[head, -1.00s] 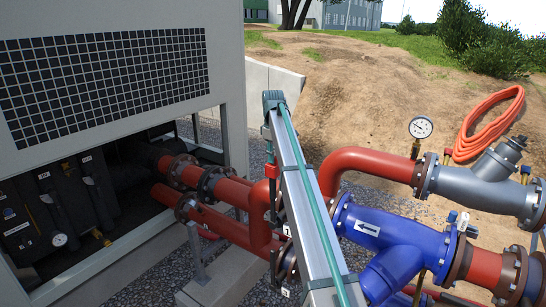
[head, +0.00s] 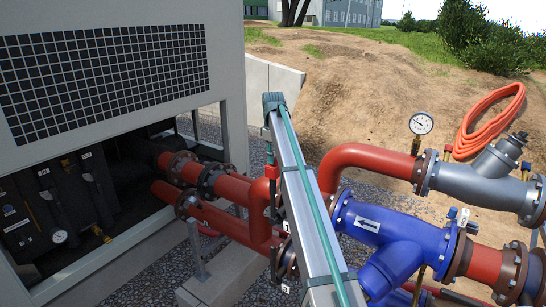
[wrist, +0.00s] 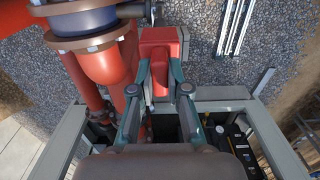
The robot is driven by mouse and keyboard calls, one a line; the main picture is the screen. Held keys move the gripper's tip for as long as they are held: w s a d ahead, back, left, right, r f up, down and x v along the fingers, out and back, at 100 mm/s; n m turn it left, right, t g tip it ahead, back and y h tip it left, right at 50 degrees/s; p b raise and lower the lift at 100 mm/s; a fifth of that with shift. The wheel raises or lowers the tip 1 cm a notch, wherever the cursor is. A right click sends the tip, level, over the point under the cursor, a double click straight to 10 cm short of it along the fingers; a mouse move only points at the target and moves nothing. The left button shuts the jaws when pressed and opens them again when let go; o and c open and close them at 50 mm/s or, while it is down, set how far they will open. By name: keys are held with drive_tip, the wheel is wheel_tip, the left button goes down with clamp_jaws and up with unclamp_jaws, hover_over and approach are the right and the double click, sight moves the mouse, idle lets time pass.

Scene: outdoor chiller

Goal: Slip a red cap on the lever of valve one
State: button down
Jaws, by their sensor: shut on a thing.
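My gripper (wrist: 159,72) is shut on a red cap (wrist: 160,42) in the wrist view. Its two green fingers pinch the narrower near part, and the wider block sticks out beyond the fingertips. In the head view the red cap (head: 272,171) shows just left of my arm's grey beam, in front of the red pipes. The beam hides most of the area behind it. A small white tag (head: 285,288) sits low beside a flange there; its number is too small to read surely. I cannot make out the lever of valve one, or whether the cap touches it.
Red pipes (head: 232,188) run from the chiller cabinet (head: 232,110) close beside the cap. A blue flanged fitting (head: 400,238) and a grey one (head: 480,185) stand right of the beam. An orange hose (head: 490,122) lies on the dirt. Gravel (wrist: 205,70) lies below.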

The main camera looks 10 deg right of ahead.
drive_tip(key=shift+f, duration=0.1)
drive_tip(key=c, duration=0.6)
unclamp_jaws()
drive_tip(key=shift+r+p, duration=0.75)
drive_tip(key=shift+r, duration=1.7)
